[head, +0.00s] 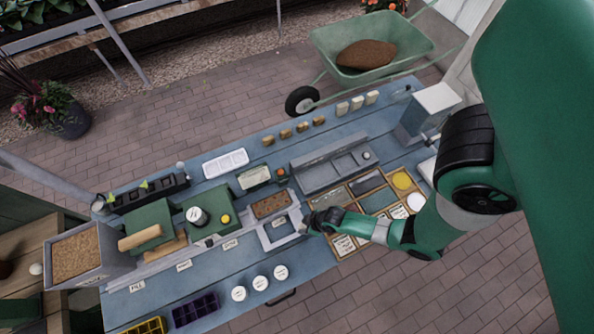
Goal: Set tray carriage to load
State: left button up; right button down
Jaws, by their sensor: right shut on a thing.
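The tray carriage (266,238) is a light grey open frame at the right end of the labelled rail (205,252) on the blue bench. A brown tray with holes (271,204) is at the carriage's far side. My right gripper (306,226) reaches in from the right and is shut at the carriage's right edge, seemingly on its handle. The fingertips are small and the exact grip is partly hidden. A label reading FILL (137,287) is near the rail's left end; the other labels are too small to read surely. My left gripper is not in view.
A soil hopper (76,254) and green housings (150,222) stand along the rail's left part. A wooden compartment box (346,243) is under my right arm. A wheelbarrow (372,50) stands behind.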

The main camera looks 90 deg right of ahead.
jog(key=shift+s, duration=0.1)
jog(key=shift+c, duration=2.2)
grip_release()
jog(key=shift+s+d, duration=0.1)
jog(key=shift+s+r, duration=0.1)
jog(key=shift+r, duration=0.3)
jog(key=p+v, duration=0.3)
jog(key=v, duration=0.7)
jog(key=shift+r+p, duration=0.3)
jog(key=shift+r, duration=0.1)
jog(key=shift+s, duration=0.15)
